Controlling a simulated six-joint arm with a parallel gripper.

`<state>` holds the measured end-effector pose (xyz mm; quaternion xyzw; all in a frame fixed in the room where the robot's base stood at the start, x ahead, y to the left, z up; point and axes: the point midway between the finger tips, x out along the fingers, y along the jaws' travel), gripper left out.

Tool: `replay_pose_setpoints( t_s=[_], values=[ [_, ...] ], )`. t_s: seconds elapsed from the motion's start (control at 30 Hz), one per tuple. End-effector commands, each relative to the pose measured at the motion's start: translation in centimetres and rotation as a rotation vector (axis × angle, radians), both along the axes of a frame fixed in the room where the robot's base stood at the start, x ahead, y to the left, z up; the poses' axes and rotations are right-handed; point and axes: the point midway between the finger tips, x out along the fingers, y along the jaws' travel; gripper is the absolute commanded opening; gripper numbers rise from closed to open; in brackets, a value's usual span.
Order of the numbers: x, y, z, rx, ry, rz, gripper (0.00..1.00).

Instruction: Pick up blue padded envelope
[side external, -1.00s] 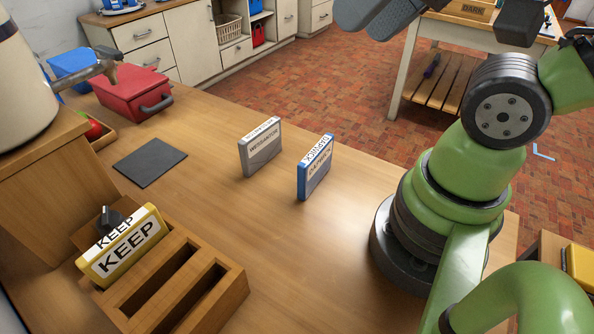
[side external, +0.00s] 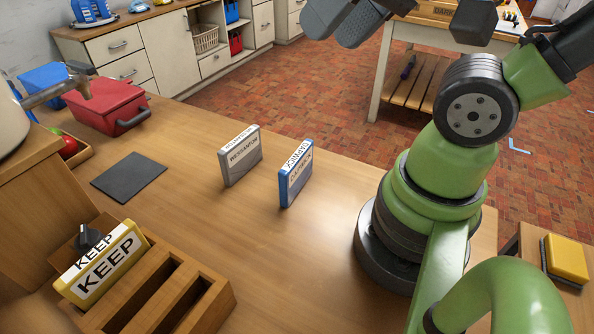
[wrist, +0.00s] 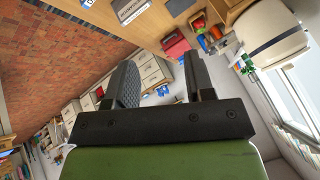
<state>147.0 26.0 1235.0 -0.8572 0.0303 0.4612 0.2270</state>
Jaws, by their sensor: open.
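A thin blue upright packet (side external: 296,175) with white lettered labels stands on the wooden table in the side view, left of my arm's base. It is the one that fits the blue padded envelope. A similar grey packet (side external: 240,157) stands just left of it, apart from it. My gripper (side external: 345,20) is high at the top of the side view, partly cut off, well above and away from both packets. In the wrist view my gripper (wrist: 162,62) shows two dark fingers spread apart with nothing between them. The blue packet (wrist: 87,3) only just shows at that view's top edge.
A wooden slotted rack (side external: 160,290) holds a yellow KEEP packet (side external: 103,265) at front left. Table around the two packets is clear.

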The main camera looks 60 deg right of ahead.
Motion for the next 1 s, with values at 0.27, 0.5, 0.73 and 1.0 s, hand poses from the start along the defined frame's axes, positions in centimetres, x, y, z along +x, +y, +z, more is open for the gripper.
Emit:
replay_pose_setpoints(
  t_s=[0.27,0.5,0.73,1.0],
  values=[
    [4.5,-1.9,-4.2,0.108,0.264,-0.364,0.49],
    [7.8,-4.1,-11.1,0.179,0.496,-0.783,0.49],
    [8.4,-5.2,-16.5,0.203,0.618,-1.057,0.49],
    [8.3,-5.5,-19.5,0.205,0.647,-1.128,0.49]
  ],
)
